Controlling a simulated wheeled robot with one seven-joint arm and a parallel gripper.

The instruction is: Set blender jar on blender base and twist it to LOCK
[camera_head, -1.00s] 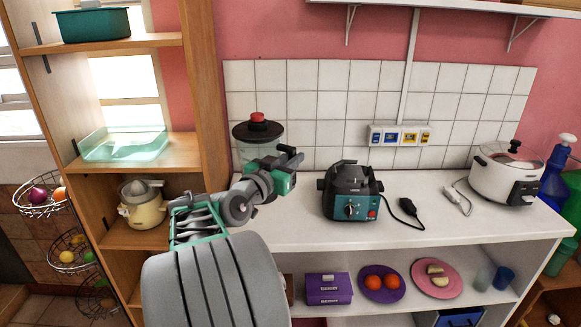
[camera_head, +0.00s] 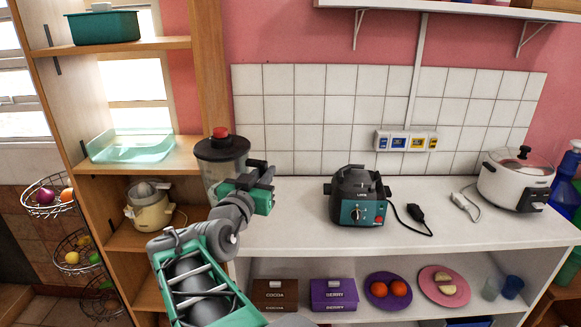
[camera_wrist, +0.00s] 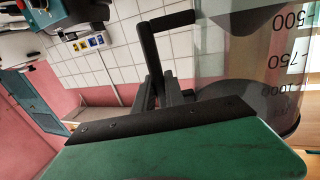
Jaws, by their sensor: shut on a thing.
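The blender jar (camera_head: 212,172) is clear, with a dark lid and red knob, and stands upright at the counter's left end. My gripper (camera_head: 262,178) is shut on its black handle, on the jar's right side. In the wrist view the fingers (camera_wrist: 170,95) close around the handle (camera_wrist: 149,58), and the jar's printed scale (camera_wrist: 285,55) shows at right. My arm hides the jar's bottom, so I cannot tell its height above the counter. The blender base (camera_head: 352,212), teal and black with a front dial, stands on the counter to the right, apart from the jar.
The white counter (camera_head: 290,225) is clear between jar and base. A black plug and cord (camera_head: 417,214) lie right of the base; a white cooker (camera_head: 513,180) stands farther right. A wooden shelf post (camera_head: 213,75) rises behind the jar. Sockets (camera_head: 405,141) are on the tiled wall.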

